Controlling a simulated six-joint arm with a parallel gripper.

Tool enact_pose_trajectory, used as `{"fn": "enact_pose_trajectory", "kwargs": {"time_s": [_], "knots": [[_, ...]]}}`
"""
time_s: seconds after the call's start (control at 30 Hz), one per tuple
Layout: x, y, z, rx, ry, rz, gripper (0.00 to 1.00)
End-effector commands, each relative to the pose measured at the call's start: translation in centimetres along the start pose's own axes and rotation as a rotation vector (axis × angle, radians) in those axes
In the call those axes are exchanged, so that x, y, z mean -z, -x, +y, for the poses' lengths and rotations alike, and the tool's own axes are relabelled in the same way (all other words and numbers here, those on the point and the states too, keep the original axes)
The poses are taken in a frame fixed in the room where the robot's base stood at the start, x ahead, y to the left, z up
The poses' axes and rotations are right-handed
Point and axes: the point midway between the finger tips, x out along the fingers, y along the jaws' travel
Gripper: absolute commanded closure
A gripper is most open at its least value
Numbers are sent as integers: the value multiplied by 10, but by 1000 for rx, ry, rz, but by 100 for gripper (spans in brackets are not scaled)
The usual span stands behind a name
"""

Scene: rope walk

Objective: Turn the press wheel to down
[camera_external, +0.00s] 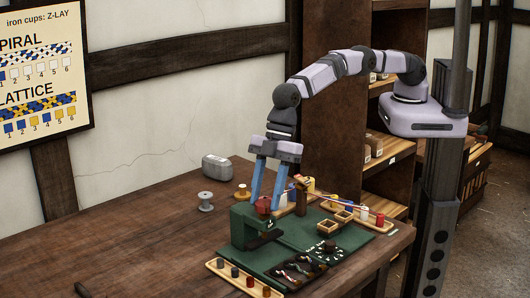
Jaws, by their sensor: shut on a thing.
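A green press (243,226) stands upright near the front middle of the wooden table. A dark red press wheel (264,204) sits at its top. My gripper (263,206) reaches down from above with its two blue fingers, one on each side of the wheel, and is shut on it. The fingers partly hide the wheel, so which way it is turned cannot be told. The gap under the press head is dark and small.
A wooden rack of coloured spools (232,276) lies in front. A grey spool (205,201) and grey block (217,167) stand behind. The table's left side is mostly clear.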

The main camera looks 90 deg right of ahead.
Motion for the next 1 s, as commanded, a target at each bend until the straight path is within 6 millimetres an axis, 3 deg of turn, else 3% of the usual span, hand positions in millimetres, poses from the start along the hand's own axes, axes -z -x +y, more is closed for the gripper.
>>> {"fn": "enact_pose_trajectory", "kwargs": {"time_s": [1.0], "knots": [[2, 0, -5, -234, -565, 1, 84]]}}
